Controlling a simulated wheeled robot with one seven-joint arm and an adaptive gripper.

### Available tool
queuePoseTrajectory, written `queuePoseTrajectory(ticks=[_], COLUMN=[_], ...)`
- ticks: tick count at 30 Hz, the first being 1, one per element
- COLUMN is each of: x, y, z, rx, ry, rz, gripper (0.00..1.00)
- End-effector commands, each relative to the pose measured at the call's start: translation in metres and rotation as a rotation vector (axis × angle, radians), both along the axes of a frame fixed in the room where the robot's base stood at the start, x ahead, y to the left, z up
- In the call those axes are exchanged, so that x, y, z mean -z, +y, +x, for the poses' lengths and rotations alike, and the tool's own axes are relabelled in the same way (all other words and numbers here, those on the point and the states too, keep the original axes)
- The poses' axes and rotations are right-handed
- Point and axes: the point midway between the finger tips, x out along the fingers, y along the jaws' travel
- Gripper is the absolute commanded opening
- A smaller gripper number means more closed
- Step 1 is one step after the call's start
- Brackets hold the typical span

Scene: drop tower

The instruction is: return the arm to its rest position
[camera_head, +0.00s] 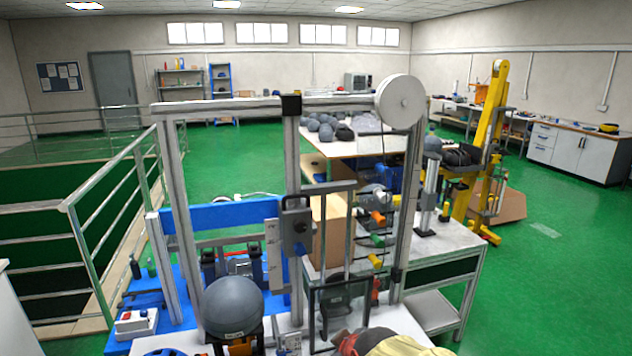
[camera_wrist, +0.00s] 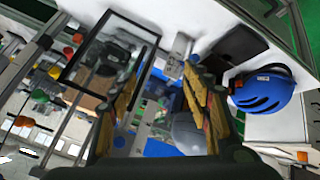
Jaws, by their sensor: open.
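My gripper (camera_wrist: 165,105) shows in the wrist view, with its two yellow-brown finger pads apart on the left and right. No object shows held between the pads. A grey rounded thing and a blue patch show beyond the gap, blurred. A dark frame (camera_wrist: 108,60) is beyond the left finger, and a blue helmet (camera_wrist: 262,92) lies on a white surface right of the right finger.
A metal frame tower (camera_head: 293,180) with a round white wheel (camera_head: 400,101) stands close ahead. A grey ball-like helmet (camera_head: 232,305) sits at its foot. A railing (camera_head: 100,190) is at left, a yellow lifter (camera_head: 488,140) at right. Green floor (camera_head: 560,215) is open at right.

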Motion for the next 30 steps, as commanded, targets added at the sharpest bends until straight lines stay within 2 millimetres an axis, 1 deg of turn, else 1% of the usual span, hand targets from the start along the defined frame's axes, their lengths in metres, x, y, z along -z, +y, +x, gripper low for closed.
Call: queuePoseTrajectory(ticks=[1, 2, 3, 5, 6, 8, 9, 12, 13, 15, 19, 21, 30], x=[-0.005, -0.005, -0.007, -0.012, -0.016, -0.023, -0.028, -0.042, -0.047, -0.060, -0.084, -0.091, -0.091], y=[-0.016, -0.026, -0.039, -0.056, -0.067, -0.082, -0.092, -0.112, -0.117, -0.125, -0.137, -0.141, -0.144], z=[-0.028, -0.046, -0.070, -0.105, -0.127, -0.159, -0.178, -0.220, -0.228, -0.237, -0.240, -0.241, -0.240], rx=[0.085, 0.141, 0.217, 0.323, 0.388, 0.478, 0.531, 0.628, 0.639, 0.659, 0.687, 0.699, 0.708], ry=[0.078, 0.130, 0.192, 0.270, 0.313, 0.364, 0.388, 0.408, 0.401, 0.359, 0.277, 0.253, 0.251], rz=[0.037, 0.058, 0.083, 0.114, 0.131, 0.152, 0.165, 0.191, 0.194, 0.214, 0.252, 0.262, 0.263], gripper=[0.49, 0.49, 0.49, 0.49, 0.49, 0.49, 0.49, 0.49, 0.49, 0.49, 0.49, 0.49, 0.49])
